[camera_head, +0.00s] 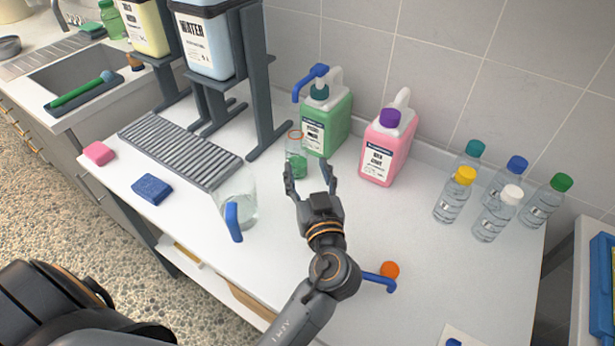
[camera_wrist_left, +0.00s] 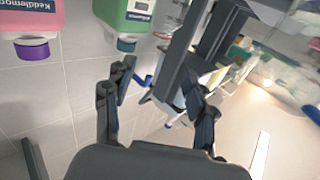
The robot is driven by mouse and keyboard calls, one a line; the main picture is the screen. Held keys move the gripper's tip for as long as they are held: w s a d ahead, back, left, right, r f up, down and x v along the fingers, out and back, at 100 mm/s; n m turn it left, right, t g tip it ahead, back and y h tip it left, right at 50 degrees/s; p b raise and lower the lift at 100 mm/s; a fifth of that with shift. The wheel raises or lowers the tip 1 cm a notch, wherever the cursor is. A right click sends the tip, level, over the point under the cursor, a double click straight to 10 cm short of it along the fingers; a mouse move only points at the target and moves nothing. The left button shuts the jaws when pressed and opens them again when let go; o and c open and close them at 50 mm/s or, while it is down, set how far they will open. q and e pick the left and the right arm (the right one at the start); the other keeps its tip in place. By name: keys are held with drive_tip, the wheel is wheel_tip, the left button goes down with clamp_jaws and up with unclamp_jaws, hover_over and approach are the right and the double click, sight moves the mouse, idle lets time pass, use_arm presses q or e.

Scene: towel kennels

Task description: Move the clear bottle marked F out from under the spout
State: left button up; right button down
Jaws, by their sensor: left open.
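A clear bottle (camera_head: 297,164) with an orange ring at its neck and green liquid in its lower part stands upright under the blue spout (camera_head: 312,76) of the green jug (camera_head: 329,122). I cannot read an F on it. My left gripper (camera_head: 309,174) is open and empty, just in front of the bottle and slightly right of it, in the head view. In the left wrist view the two fingers (camera_wrist_left: 160,100) are spread apart with nothing seen between them; the green jug (camera_wrist_left: 128,14) shows upside down above them. My right gripper is not in view.
A pink jug (camera_head: 387,145) stands right of the green one. A clear pitcher with a blue handle (camera_head: 233,220), a grey drain rack (camera_head: 180,150) and a dark stand (camera_head: 262,90) are to the left. Several capped bottles (camera_head: 495,213) stand right. An orange cap (camera_head: 390,270) lies beside my arm.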

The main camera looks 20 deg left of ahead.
sight(297, 133)
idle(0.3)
use_arm(q)
drive_tip(key=p+x, duration=0.3)
drive_tip(key=x, duration=0.9)
drive_tip(key=shift+w+a+r+p, duration=0.1)
drive_tip(key=shift+p, duration=0.2)
drive_tip(key=shift+x, duration=0.8)
clamp_jaws()
